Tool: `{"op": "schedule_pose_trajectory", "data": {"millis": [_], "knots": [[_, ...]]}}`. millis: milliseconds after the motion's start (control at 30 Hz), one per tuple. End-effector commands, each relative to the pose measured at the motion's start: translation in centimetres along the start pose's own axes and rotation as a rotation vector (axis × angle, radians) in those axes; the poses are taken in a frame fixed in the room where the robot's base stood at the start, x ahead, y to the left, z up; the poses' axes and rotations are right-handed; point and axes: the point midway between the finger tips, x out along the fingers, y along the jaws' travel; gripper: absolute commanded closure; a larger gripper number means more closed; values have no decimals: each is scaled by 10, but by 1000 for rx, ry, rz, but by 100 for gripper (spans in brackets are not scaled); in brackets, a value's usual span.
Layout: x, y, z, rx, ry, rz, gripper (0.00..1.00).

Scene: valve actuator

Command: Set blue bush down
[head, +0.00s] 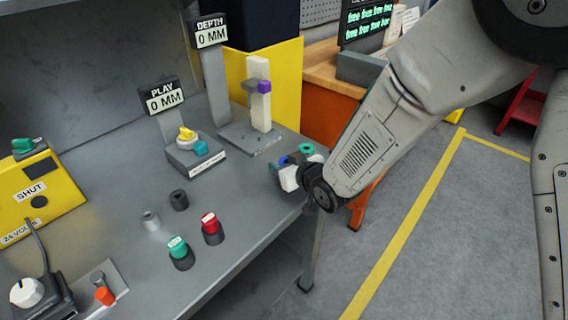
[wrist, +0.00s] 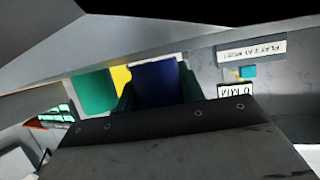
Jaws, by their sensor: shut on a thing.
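The blue bush (head: 283,161) is in my gripper (head: 288,166), at the right edge of the grey bench (head: 245,197) in the head view. The arm covers much of it there, and I cannot tell whether its underside touches the bench. In the wrist view the blue bush (wrist: 155,84) sits between the two dark green finger pads of my gripper (wrist: 157,88), which is shut on it. A green ring-shaped bush (head: 307,149) is just behind and right of my gripper. A green piece (wrist: 95,90) also shows left of the fingers in the wrist view.
The PLAY gauge (head: 195,152) and the DEPTH gauge (head: 260,130) stand behind and left of my gripper. Bare bench lies between these and my gripper.

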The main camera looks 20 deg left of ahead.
Motion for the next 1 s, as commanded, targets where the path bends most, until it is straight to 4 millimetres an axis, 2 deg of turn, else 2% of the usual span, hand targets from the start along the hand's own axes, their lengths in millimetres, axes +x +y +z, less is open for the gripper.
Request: {"op": "schedule_pose_trajectory", "data": {"millis": [100,133,200,467,567,800,1000], "knots": [[2,0,4,0,-1,0,87],[1,0,3,0,0,0,53],[1,0,3,0,0,0,40],[0,0,3,0,-1,0,40],[-6,0,3,0,-1,0,40],[-46,-2,6,0,0,1,40],[-71,-3,7,0,0,0,40]]}}
